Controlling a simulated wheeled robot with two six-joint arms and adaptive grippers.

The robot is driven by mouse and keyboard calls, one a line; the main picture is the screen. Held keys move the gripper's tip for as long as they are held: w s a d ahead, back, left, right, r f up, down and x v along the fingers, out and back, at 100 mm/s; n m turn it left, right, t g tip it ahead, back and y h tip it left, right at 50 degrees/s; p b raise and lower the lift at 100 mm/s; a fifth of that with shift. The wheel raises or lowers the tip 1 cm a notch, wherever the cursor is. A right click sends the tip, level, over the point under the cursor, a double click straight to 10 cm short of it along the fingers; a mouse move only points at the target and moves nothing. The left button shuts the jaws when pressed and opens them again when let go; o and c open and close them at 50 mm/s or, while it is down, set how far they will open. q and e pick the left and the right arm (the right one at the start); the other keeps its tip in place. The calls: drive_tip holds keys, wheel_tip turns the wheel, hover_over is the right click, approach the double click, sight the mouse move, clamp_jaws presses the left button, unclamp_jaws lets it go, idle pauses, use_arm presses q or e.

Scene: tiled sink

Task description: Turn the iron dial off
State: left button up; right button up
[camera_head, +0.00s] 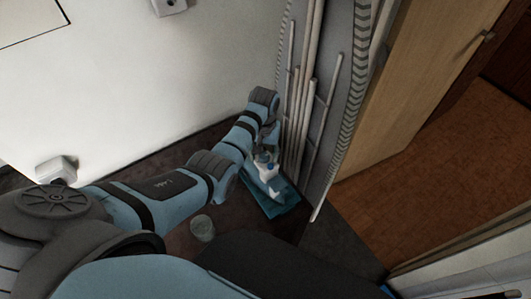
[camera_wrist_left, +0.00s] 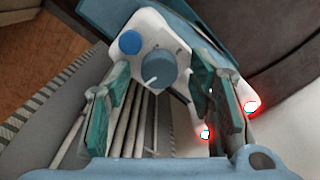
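The iron (camera_head: 266,168) is white and blue and is at the foot of the slatted panel in the head view. In the left wrist view, the white iron body (camera_wrist_left: 178,38) fills the upper middle. Its round blue-grey dial (camera_wrist_left: 158,68) has a pale pointer line slanting down to the left. A smaller bright blue round part (camera_wrist_left: 130,42) is beside the dial. My left gripper (camera_wrist_left: 162,72) is open, with one green finger on each side of the dial. A gap shows between the dial and each finger; I cannot tell the depth. My right gripper is not in view.
A tall grey panel with pale rods (camera_head: 300,95) stands right beside my left gripper. A small grey cup-like object (camera_head: 203,228) is on the dark floor. A wooden door (camera_head: 425,75) is at the right. Two red-rimmed white spots (camera_wrist_left: 250,107) glow in the wrist view.

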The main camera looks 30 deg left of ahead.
use_arm(q)
drive_tip(key=shift+s+r, duration=0.25)
drive_tip(key=shift+s, duration=0.05)
drive_tip(key=c, duration=0.6)
drive_tip(key=shift+d, duration=0.1)
clamp_jaws()
drive_tip(key=shift+n+p, duration=0.3)
drive_tip(key=shift+r+n+p, duration=0.15)
drive_tip(key=shift+n+p, duration=0.5)
drive_tip(key=shift+n, duration=0.15)
drive_tip(key=shift+w+n+p, duration=0.1)
drive_tip(key=shift+n+p, duration=0.25)
drive_tip(key=shift+n, duration=0.55)
drive_tip(key=n, duration=0.3)
drive_tip(key=shift+w+n, duration=0.1)
drive_tip(key=shift+n, duration=0.2)
drive_tip(key=n, duration=0.4)
drive_tip(key=shift+n, duration=0.4)
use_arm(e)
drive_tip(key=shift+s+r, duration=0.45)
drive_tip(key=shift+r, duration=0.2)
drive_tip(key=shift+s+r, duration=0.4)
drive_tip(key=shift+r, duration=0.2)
use_arm(q)
drive_tip(key=shift+f, duration=0.2)
